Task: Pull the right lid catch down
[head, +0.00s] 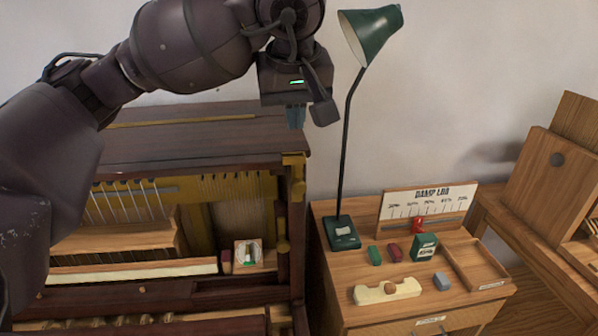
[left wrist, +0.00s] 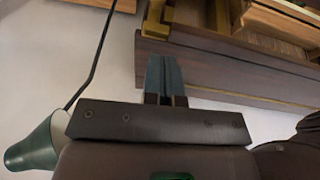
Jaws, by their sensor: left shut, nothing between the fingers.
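The upright piano's dark brown lid (head: 200,135) lies flat on top of the opened case. A brass piece (head: 293,160) that looks like the right lid catch sits at the top right corner of the case, just under the lid's edge. A brass piece also shows in the left wrist view (left wrist: 155,28), beyond the lid edge (left wrist: 230,72). My left gripper (head: 296,117) is shut and empty, with its fingers pointing down by the lid's right end. Its teal fingers (left wrist: 163,75) lie together in the left wrist view, apart from the brass piece. My right gripper is not in view.
A green desk lamp (head: 370,32) rises close to the right of my left gripper. Its cabinet (head: 335,285) carries a damp log board (head: 428,204), small blocks and a tray. The piano's inside shows strings and keys (head: 130,271). The wall behind is bare.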

